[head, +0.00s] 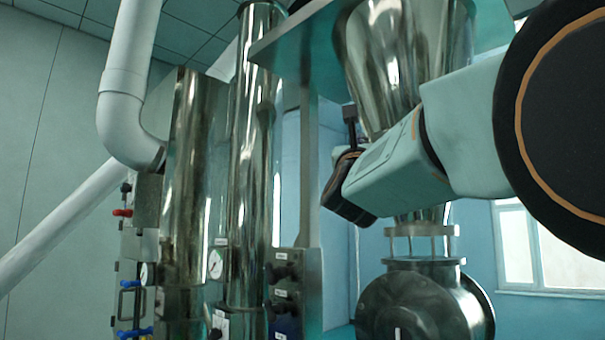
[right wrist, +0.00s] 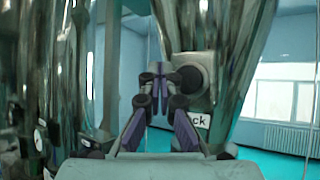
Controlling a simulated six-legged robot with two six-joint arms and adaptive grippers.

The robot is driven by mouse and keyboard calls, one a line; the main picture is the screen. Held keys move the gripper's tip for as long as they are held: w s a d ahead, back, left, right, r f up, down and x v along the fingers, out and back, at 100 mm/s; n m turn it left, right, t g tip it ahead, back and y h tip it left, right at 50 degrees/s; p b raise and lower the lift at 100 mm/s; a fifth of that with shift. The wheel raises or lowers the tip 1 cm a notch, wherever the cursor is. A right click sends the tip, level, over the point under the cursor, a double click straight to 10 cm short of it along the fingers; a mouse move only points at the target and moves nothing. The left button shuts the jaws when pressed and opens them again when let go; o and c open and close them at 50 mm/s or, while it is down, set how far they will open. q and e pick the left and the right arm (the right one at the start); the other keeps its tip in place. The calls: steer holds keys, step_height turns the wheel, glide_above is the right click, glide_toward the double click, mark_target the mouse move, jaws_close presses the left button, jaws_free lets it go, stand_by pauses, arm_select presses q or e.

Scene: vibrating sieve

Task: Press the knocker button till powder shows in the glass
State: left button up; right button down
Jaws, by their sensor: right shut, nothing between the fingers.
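My right gripper (right wrist: 158,70) is shut and empty in the right wrist view. Its fingertips are in front of a grey box (right wrist: 205,66) on the hopper's side, overlapping it in the picture; I cannot tell if they touch. A white label ending in "ck" (right wrist: 200,120) shows below the box. In the head view my right wrist (head: 345,190) is in front of the steel hopper (head: 375,60), and the fingers cannot be made out. The sight glass (head: 422,243) below the hopper looks clear, with no powder visible. My left gripper is out of view.
Tall steel columns (head: 258,160) with gauges (head: 215,263) and knobs stand left of my right arm. A round steel valve housing (head: 425,305) is under the glass. A white pipe (head: 125,80) runs at the far left. A window (head: 520,250) is at the right.

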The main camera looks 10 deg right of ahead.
arm_select(q)
steer(key=shift+b, duration=0.4)
arm_select(e)
steer(key=shift+w+d, duration=0.7)
steer(key=shift+d, duration=0.25)
steer(key=shift+w+d, duration=0.7)
steer(key=shift+d, duration=0.25)
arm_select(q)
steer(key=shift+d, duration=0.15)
arm_select(e)
steer(key=shift+d, duration=0.3)
steer(key=shift+w+a, duration=0.1)
